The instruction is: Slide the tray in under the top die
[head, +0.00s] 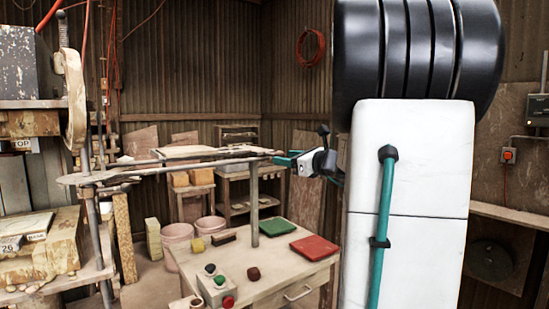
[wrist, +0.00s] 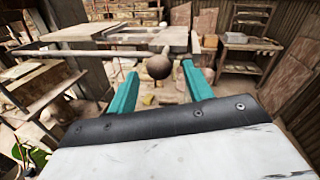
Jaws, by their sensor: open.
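In the wrist view the tray (wrist: 115,32) lies ahead of the fingers. A dark round knob (wrist: 159,67) is on its near end. My gripper (head: 284,160) is open at that end. In the wrist view its teal fingers (wrist: 160,70) stand on either side of the knob, with gaps visible. The top die (head: 28,123), above a TOP label, is at the far left. The base die (head: 38,255) is below it.
A post (head: 254,205) stands on the worktable (head: 262,258) below the frame. The table carries a green pad (head: 277,227), a red pad (head: 314,247) and a button box (head: 216,288). A vertical press rod (head: 97,200) stands beside the tray's left end.

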